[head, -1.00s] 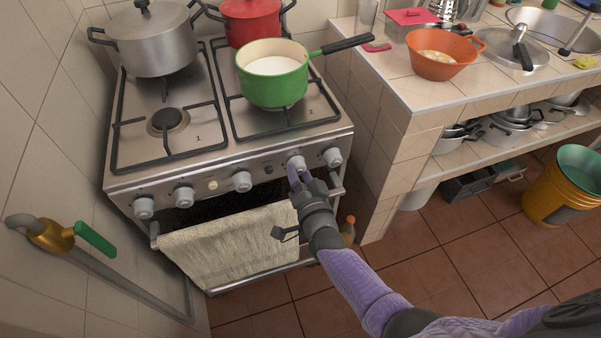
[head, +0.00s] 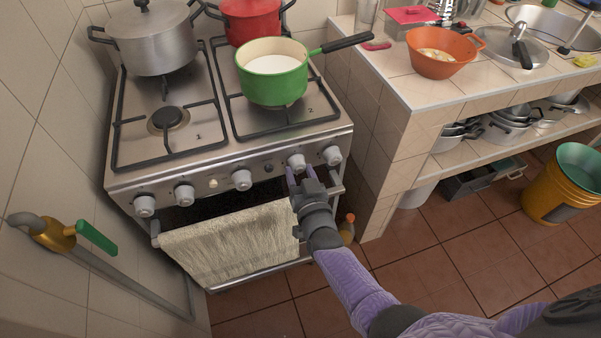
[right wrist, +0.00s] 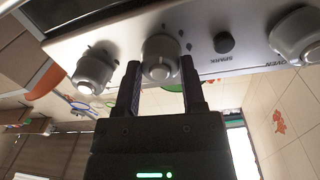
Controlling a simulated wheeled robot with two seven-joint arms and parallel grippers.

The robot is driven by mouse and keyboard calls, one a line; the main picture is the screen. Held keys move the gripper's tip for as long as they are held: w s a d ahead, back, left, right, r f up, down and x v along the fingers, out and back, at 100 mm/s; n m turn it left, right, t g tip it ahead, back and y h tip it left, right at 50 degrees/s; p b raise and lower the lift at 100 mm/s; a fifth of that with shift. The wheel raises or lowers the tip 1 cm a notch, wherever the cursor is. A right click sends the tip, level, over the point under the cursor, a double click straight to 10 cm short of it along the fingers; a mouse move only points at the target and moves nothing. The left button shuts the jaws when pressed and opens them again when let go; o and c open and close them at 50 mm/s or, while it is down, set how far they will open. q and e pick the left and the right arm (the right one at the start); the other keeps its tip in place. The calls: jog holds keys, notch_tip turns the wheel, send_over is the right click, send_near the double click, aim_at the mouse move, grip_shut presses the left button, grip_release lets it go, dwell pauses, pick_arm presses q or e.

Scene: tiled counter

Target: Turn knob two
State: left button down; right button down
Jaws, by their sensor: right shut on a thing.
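The gas stove front carries a row of grey knobs. The second knob from the right (head: 297,161) is at my right gripper (head: 300,170), and in the right wrist view the same knob (right wrist: 160,57) sits between the two dark fingers (right wrist: 160,85). My right gripper is shut on this knob, one finger on each side, near its lower part. The rightmost knob (head: 332,155) is free beside it. The number 2 is printed on the hob by the right front burner, under the green pot (head: 272,85). My left gripper is not in view.
A towel (head: 235,245) hangs on the oven rail just below the knobs. A grey pot (head: 150,45) and a red pot (head: 252,22) stand at the back. The tiled counter (head: 385,95) rises close at the right. The floor in front is clear.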

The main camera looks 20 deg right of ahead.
jog(key=shift+f, duration=0.1)
dwell(0.3)
jog(key=shift+c, duration=0.7)
grip_release()
jog(key=shift+s, duration=0.1)
jog(key=s+p, duration=0.3)
jog(key=s, duration=0.6)
jog(key=shift+s+a, duration=0.15)
jog(key=shift+s, duration=0.25)
grip_shut()
